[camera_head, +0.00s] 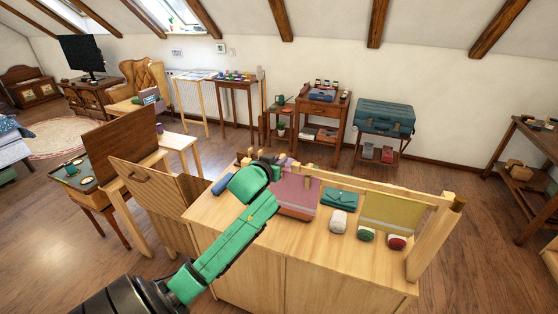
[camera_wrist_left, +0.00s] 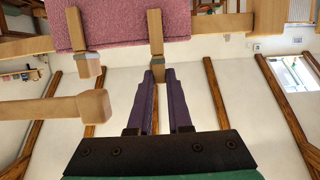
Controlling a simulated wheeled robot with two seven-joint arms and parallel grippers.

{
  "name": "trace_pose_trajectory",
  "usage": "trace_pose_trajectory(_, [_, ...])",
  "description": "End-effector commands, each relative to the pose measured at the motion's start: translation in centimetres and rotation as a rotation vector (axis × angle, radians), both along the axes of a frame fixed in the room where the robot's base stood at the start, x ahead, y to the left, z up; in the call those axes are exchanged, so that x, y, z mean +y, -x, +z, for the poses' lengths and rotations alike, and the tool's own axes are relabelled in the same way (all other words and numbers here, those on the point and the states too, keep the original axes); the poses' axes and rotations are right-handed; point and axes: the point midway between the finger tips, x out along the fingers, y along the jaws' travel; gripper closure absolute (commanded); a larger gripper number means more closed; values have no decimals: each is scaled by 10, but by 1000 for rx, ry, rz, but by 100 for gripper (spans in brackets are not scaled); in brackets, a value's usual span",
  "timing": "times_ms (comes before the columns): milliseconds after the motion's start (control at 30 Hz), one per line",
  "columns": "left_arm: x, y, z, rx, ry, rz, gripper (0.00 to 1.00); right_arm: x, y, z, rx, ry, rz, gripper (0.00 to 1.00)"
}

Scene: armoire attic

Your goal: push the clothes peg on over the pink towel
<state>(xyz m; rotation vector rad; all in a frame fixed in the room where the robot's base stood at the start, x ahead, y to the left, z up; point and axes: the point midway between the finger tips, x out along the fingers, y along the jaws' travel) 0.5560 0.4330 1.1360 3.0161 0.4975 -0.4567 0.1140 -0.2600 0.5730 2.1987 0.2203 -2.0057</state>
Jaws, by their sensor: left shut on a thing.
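The pink towel (camera_head: 297,192) hangs over the wooden rail (camera_head: 352,184) of the rack; in the left wrist view it (camera_wrist_left: 120,22) appears at the top. My left gripper (camera_head: 287,163) is at the rail by the towel, partly hidden by my arm in the head view. In the left wrist view its purple fingers (camera_wrist_left: 159,76) are shut on the end of a wooden clothes peg (camera_wrist_left: 155,32). That peg overlaps the towel's edge in this view; how far it sits over the towel, I cannot tell. A second peg (camera_wrist_left: 78,30) overlaps the towel to the left.
A yellow towel (camera_head: 391,212) hangs further right on the rail. On the wooden top (camera_head: 300,238) lie a folded teal cloth (camera_head: 341,197) and white (camera_head: 338,221), green (camera_head: 366,234) and red (camera_head: 396,242) rolls. A rail post (camera_head: 432,240) stands at the right end.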

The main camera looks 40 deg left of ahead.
Motion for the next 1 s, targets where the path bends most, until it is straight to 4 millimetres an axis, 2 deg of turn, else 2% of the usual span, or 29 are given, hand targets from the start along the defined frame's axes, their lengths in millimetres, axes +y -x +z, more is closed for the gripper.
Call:
trace_pose_trajectory(467, [0,0,-13,0,0,1,100,0,0,-8,0,0,0,48])
trace_pose_trajectory(500, [0,0,-12,0,-1,1,71,0,0,-7,0,0,0,48])
trace_pose_trajectory(567, [0,0,-12,0,0,1,48,0,0,-7,0,0,0,48])
trace_pose_trajectory(867, [0,0,-12,0,0,0,48,0,0,-7,0,-1,-1,48])
trace_pose_trajectory(1000, [-3,9,-10,-1,0,-1,48,1,0,-10,0,-1,-1,48])
